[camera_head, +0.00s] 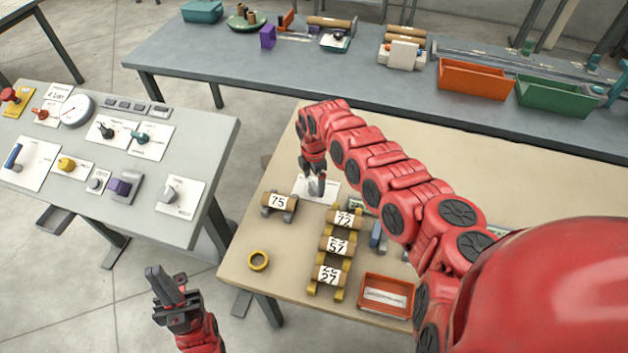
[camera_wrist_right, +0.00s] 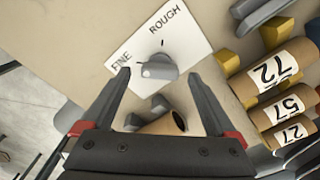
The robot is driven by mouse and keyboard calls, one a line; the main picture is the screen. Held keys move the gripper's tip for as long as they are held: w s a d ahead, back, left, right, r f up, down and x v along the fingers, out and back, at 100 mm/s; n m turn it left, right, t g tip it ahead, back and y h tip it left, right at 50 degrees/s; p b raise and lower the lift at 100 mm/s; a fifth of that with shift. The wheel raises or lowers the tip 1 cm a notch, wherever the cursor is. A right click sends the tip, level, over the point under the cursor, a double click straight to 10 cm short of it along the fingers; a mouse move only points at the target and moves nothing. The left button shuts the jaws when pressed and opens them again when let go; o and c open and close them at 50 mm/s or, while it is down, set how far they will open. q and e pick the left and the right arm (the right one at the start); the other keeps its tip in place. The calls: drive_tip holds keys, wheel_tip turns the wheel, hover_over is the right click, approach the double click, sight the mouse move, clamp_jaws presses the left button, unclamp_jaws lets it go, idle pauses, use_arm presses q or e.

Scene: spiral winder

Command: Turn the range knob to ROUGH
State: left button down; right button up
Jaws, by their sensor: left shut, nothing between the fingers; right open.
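The range knob (camera_wrist_right: 157,68) is a grey knob on a white plate (camera_wrist_right: 190,45) printed FINE and ROUGH, seen in the right wrist view. A pale mark on the knob faces the FINE side. My right gripper (camera_wrist_right: 158,76) is open, with one fingertip on each side of the knob; I cannot tell whether they touch it. In the head view the right gripper (camera_head: 315,186) points down over the plate (camera_head: 330,187) and hides most of the knob. My left gripper (camera_head: 168,285) is shut and empty, low at the left, away from the knob.
A brown roll marked 75 (camera_head: 279,202) lies near the plate. Rolls marked 72, 57 and 27 (camera_head: 329,275) rest on a yellow rack. A yellow ring (camera_head: 259,261) and an orange tray (camera_head: 386,294) are on the table. A grey control panel (camera_head: 90,190) stands left.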

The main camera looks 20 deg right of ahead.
drive_tip(key=shift+f, duration=0.8)
drive_tip(key=c, duration=1.4)
drive_tip(key=shift+o, duration=0.2)
